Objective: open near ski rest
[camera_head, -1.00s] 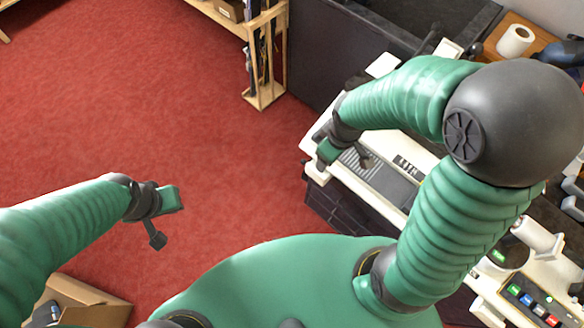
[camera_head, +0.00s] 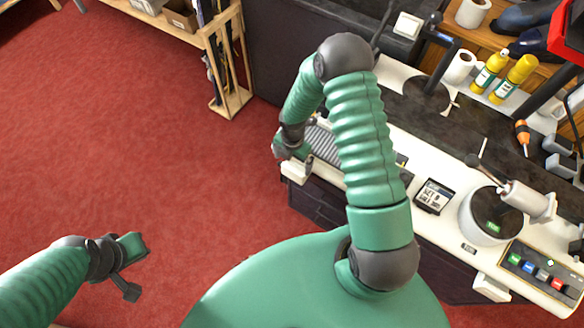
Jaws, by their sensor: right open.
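The white binding bench (camera_head: 455,262) runs along the right. My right gripper (camera_head: 294,157) is open at the bench's left end, pointing down, with nothing seen between its fingers. A small white block (camera_head: 297,172) sticks out from the bench edge just below these fingers; it may be the near ski rest, but I cannot tell for sure. I cannot tell whether the fingers touch it. A similar white block (camera_head: 490,288) juts from the front edge farther right. My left gripper (camera_head: 133,268) is open and empty over the red floor, far from the bench.
A ribbed grey pad (camera_head: 326,148) lies partly behind my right arm. A wooden rack (camera_head: 228,60) stands behind. The red floor (camera_head: 130,130) is clear.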

